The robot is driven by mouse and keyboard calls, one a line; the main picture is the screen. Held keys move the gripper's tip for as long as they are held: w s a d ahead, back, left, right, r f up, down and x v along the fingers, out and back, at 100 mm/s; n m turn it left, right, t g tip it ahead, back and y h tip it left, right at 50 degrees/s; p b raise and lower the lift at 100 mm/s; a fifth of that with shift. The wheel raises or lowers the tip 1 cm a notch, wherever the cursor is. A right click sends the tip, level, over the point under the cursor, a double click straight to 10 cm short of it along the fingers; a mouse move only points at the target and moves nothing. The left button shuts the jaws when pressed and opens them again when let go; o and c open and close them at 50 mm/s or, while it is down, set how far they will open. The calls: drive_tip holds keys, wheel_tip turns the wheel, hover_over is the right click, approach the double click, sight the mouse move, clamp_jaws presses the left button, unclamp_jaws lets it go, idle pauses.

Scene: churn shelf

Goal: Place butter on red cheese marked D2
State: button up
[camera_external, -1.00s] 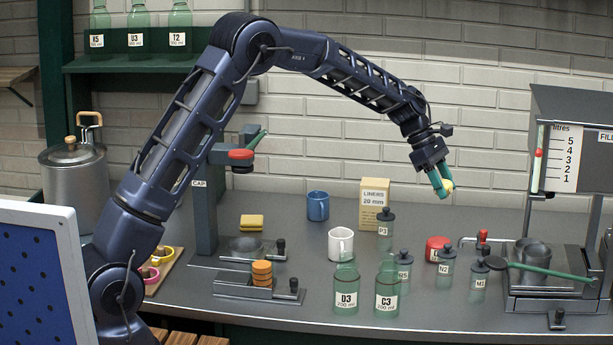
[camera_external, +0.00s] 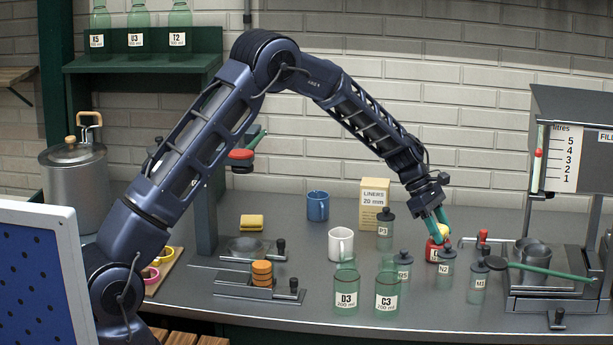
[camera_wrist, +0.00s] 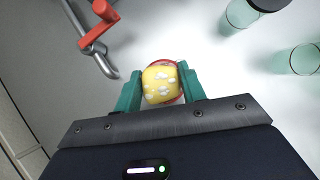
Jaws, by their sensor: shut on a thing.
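The butter is a small yellow piece with white marks (camera_wrist: 161,84), held between the teal fingers of my gripper (camera_wrist: 160,90) in the wrist view. In the external view my gripper (camera_external: 436,228) points down, shut on the butter (camera_external: 443,231). The red cheese (camera_external: 433,250) stands on the bench right below it, with a white label whose writing is too small to read. In the wrist view only a red rim of the cheese (camera_wrist: 177,66) shows behind the butter. I cannot tell whether the butter touches the cheese.
A clear bottle N2 (camera_external: 446,268) stands close in front of the cheese, with bottle M1 (camera_external: 478,284) to its right. A red-handled tap (camera_external: 482,238) is just right of the cheese. Bottle P3 (camera_external: 385,232) and the liners box (camera_external: 374,197) stand to the left.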

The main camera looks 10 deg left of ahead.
drive_tip(key=o, duration=1)
drive_tip(key=shift+c, duration=0.2)
